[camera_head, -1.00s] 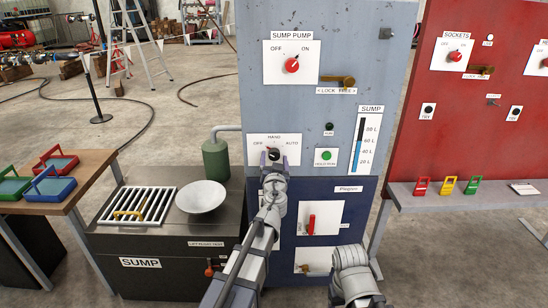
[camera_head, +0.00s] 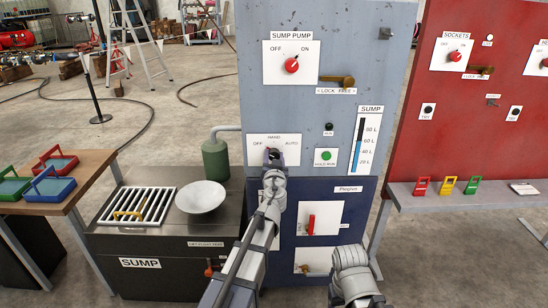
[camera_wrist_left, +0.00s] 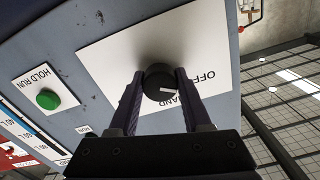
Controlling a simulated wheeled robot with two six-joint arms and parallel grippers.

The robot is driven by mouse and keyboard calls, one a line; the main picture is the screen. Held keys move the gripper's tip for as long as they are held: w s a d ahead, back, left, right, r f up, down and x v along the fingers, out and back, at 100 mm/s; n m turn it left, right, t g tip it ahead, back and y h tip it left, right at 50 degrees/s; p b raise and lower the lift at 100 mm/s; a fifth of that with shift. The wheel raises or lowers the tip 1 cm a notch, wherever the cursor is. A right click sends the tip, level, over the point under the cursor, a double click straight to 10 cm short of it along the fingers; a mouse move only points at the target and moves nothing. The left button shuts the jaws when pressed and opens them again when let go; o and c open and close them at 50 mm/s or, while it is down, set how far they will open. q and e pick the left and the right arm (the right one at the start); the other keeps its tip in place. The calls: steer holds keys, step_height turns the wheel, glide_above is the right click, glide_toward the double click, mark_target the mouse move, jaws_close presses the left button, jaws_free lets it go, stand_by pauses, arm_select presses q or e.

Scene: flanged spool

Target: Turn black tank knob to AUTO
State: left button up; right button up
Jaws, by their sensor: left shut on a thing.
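The black tank knob (camera_head: 273,153) sits on a white plate (camera_head: 292,141) marked OFF, HAND and AUTO on the blue-grey panel. My left gripper (camera_head: 274,157) reaches up to it from below and mostly covers it in the head view. In the left wrist view, the two fingers are shut on the black knob (camera_wrist_left: 158,84), one on each side. The knob's white mark points right in that view, toward the OFF and HAND lettering. AUTO is not readable there. My right arm shows at the bottom of the head view, but its gripper is not visible.
The green HOLD RUN button (camera_head: 326,156) is right of the knob plate; it also shows in the left wrist view (camera_wrist_left: 48,99). The red SUMP PUMP knob (camera_head: 291,65) is above. A red handle (camera_head: 311,225) is below. A green cylinder (camera_head: 216,160) stands at the left.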

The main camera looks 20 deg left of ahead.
arm_select(q)
jaws_close()
steer(key=shift+m, duration=0.3)
steer(key=m, duration=0.3)
steer(key=shift+m, duration=0.4)
steer(key=m, duration=0.3)
steer(key=shift+m, duration=0.4)
steer(key=m, duration=0.3)
steer(key=shift+m, duration=0.3)
steer(key=m, duration=1.1)
steer(key=shift+m, duration=0.4)
steer(key=shift+s+m, duration=0.1)
steer(key=shift+m, duration=0.2)
